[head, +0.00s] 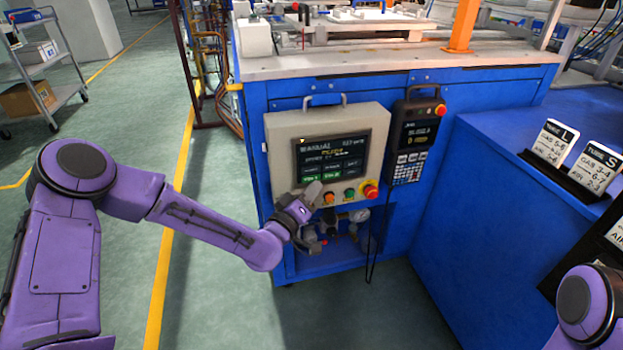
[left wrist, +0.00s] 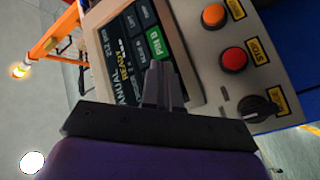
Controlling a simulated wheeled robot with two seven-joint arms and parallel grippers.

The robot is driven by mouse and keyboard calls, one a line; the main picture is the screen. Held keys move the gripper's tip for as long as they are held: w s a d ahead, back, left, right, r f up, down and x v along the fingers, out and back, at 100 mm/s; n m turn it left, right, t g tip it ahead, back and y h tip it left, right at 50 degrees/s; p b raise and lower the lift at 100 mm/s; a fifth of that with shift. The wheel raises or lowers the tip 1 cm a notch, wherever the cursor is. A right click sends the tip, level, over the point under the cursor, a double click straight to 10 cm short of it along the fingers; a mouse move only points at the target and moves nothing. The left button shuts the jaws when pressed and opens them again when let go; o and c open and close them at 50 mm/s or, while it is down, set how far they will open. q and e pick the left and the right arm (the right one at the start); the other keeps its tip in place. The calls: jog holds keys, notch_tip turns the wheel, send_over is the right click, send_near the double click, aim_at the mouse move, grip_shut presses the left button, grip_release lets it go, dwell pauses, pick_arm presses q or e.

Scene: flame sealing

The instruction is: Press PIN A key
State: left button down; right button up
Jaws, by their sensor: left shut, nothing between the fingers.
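The control panel's touch screen (head: 333,158) faces me on the front of the blue machine, with a row of green keys along its bottom. The left green key, apparently PIN A (head: 310,178), is just above my left gripper (head: 314,189). The green PIN B key (left wrist: 155,42) is readable in the left wrist view. There my left gripper (left wrist: 162,68) is shut and empty, its fingertips in front of the screen beside PIN B, hiding the area where PIN A lies. I cannot tell whether the tips touch the screen. My right gripper is out of view.
Below the screen are an orange button (left wrist: 213,15), a red button (left wrist: 233,60) and a black knob (left wrist: 257,107). A red emergency stop (head: 371,190) sits at the panel's right corner. A handheld pendant (head: 413,140) hangs to the right. Pipe fittings (head: 345,222) are below.

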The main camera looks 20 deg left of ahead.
pick_arm(q)
jog(key=shift+w+a, duration=0.25)
jog(key=shift+w, duration=0.1)
jog(key=shift+w+a, duration=0.15)
jog(key=shift+w, duration=0.1)
dwell(0.8)
jog(key=shift+s, duration=0.1)
jog(key=shift+s+d, duration=0.4)
jog(key=shift+s, duration=0.1)
jog(key=s+d, duration=0.2)
jog(key=s+b, duration=0.1)
jog(key=s, duration=0.1)
jog(key=shift+s+d, duration=0.1)
jog(key=shift+d, duration=0.3)
dwell(0.6)
